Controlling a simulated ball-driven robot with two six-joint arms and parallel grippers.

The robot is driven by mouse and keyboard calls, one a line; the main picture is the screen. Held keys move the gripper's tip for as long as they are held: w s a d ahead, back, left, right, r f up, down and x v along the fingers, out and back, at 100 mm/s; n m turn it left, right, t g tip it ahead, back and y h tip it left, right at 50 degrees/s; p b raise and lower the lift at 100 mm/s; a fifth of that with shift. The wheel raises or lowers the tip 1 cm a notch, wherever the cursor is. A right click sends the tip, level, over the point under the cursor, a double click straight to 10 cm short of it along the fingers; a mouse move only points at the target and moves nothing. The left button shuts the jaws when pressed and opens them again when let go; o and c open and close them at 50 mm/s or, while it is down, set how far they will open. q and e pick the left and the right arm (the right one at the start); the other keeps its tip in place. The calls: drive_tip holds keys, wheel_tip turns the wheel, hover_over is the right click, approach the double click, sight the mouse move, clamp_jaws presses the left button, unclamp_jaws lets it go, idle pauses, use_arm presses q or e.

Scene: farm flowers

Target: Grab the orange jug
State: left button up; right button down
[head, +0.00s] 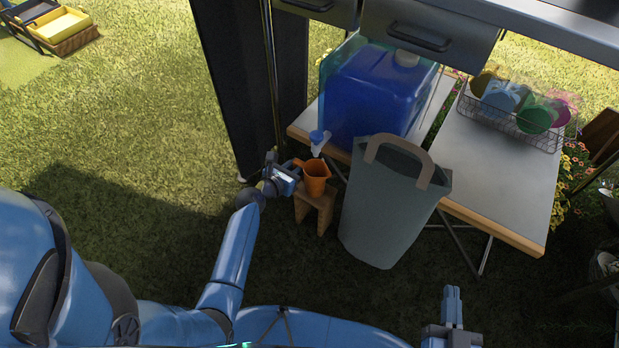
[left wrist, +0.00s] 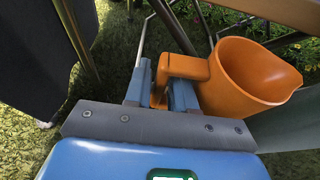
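The orange jug (head: 316,178) stands upright on a small wooden stool (head: 318,208), below the tap of a blue water container. My left gripper (head: 287,173) is at the jug's left side, at its handle. In the left wrist view the jug (left wrist: 252,75) is at the right, and its handle lies between the fingers of my left gripper (left wrist: 160,95). The fingers appear closed against the handle. My right gripper (head: 452,300) is low in the head view, empty, with its fingers together, away from the jug.
A grey-green bin (head: 390,210) stands just right of the stool. A wire basket (head: 515,120) of colored items is on the right table (head: 500,180).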

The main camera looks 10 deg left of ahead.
sight(296, 160)
use_arm(q)
clamp_jaws()
drive_tip(key=shift+r, duration=0.2)
idle(0.3)
wheel_tip(296, 160, up, 4)
drive_tip(key=p, duration=0.3)
drive_tip(key=shift+f+p, duration=0.25)
drive_tip(key=shift+p, duration=0.1)
drive_tip(key=s+a+p, duration=0.2)
drive_tip(key=s+a, duration=0.1)
drive_tip(key=s, duration=0.5)
drive_tip(key=s+a+p, duration=0.3)
drive_tip(key=s, duration=0.5)
drive_tip(key=shift+s+f, duration=0.15)
drive_tip(key=shift+s, duration=0.15)
drive_tip(key=shift+s, duration=0.15)
